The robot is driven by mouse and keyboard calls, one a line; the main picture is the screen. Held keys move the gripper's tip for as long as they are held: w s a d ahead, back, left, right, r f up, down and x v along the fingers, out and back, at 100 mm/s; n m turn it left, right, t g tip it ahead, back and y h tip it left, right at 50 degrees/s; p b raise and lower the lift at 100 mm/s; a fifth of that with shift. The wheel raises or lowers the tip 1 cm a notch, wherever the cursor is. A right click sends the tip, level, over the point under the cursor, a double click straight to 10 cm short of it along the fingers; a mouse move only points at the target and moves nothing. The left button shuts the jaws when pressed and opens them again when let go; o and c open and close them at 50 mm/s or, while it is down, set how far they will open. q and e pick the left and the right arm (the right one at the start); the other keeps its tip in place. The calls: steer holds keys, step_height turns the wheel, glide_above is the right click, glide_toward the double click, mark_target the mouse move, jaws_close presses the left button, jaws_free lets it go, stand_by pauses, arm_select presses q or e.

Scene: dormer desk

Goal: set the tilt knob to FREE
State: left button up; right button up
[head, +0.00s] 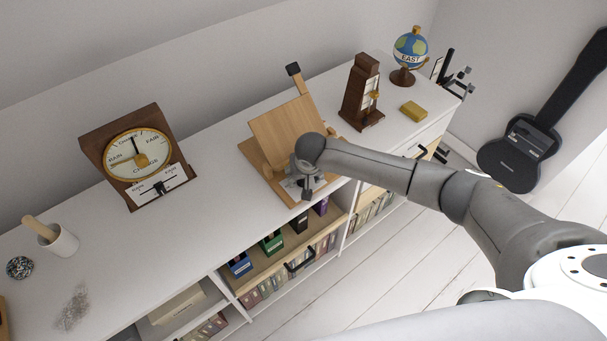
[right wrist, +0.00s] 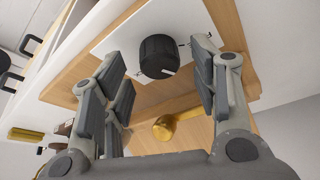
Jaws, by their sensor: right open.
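The tilt knob (right wrist: 158,56) is a black ribbed cylinder on a white plate (right wrist: 130,38) on the wooden stand. Small dark marks surround it; no label is readable and its setting cannot be told. In the head view the wooden stand (head: 284,132) has a tilted board, and my gripper hides the knob. My right gripper (head: 303,183) is at the stand's front lower edge. In the right wrist view my right gripper (right wrist: 157,72) is open, its fingers on either side of the knob with visible gaps. My left gripper is not in view.
A brass rounded piece (right wrist: 178,124) is near the fingers. A barometer-like dial (head: 139,157) stands left, a dark wooden metronome-like device (head: 362,92) right. A yellow block (head: 413,111) and globe (head: 410,49) are further right. The white top (head: 215,165) is clear between dial and stand.

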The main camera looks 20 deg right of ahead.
steer(key=shift+w+f, duration=0.25)
steer(key=shift+f, duration=0.3)
steer(key=shift+c, duration=0.4)
steer(key=c, duration=1)
steer(key=shift+o, duration=0.2)
